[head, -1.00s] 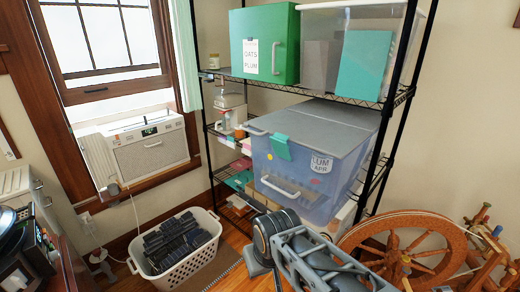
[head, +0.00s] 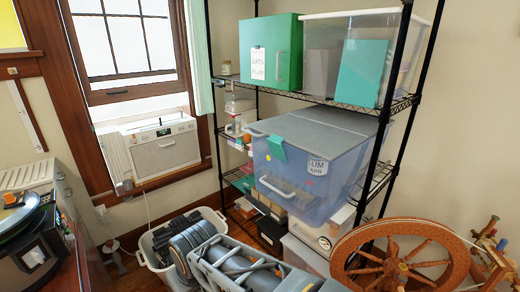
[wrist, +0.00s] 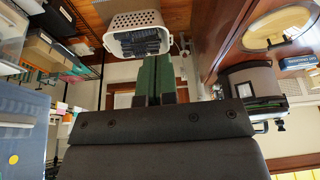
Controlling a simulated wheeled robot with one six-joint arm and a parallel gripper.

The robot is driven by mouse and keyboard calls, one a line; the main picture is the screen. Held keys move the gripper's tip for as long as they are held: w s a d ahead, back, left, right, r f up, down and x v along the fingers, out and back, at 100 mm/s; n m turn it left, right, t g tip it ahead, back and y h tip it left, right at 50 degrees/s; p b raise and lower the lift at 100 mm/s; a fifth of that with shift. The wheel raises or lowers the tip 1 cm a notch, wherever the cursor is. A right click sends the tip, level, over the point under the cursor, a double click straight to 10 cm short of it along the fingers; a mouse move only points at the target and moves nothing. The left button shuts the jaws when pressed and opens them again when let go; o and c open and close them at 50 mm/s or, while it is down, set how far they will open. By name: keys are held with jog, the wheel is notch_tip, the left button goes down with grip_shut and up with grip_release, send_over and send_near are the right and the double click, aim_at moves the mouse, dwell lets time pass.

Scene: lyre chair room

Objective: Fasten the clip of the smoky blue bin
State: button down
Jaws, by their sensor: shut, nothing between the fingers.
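The smoky blue bin (head: 345,180) stands on the middle shelf of the black wire rack in the head view. It is see-through blue with a grey lid (head: 320,131). A teal clip (head: 277,148) sits at the lid's front edge; I cannot tell whether it is latched. A white handle (head: 276,188) is below it. In the wrist view, part of the bluish bin (wrist: 25,125) shows at the left edge, with a yellow dot on it. My gripper (wrist: 157,62) has green fingers, shut together and empty, apart from the bin. The head view does not show its fingertips.
A green box (head: 270,50) and a clear bin (head: 365,25) stand on the shelf above. A white laundry basket (head: 152,255) is on the floor, partly behind my arm. A wooden spinning wheel (head: 400,262) stands at the right, close to the rack. A window air conditioner (head: 165,147) is at the left.

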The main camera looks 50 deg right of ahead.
aim_at(272, 143)
jog(key=d+r+g+h+p, duration=0.1)
jog(key=d+r+g+h, duration=0.2)
jog(key=d+g+h, duration=0.95)
jog(key=w+d+r+t+h, duration=0.7)
jog(key=w+d+r+h, duration=0.2)
jog(key=w+h, duration=0.1)
jog(key=shift+w+d+r+m+p, duration=0.2)
jog(key=shift+w+m+p, duration=0.2)
jog(key=shift+w, duration=0.35)
jog(key=p+x, duration=0.5)
jog(key=x, duration=0.9)
jog(key=shift+r, duration=0.1)
jog(key=shift+w+a, duration=0.1)
jog(key=shift+w, duration=0.05)
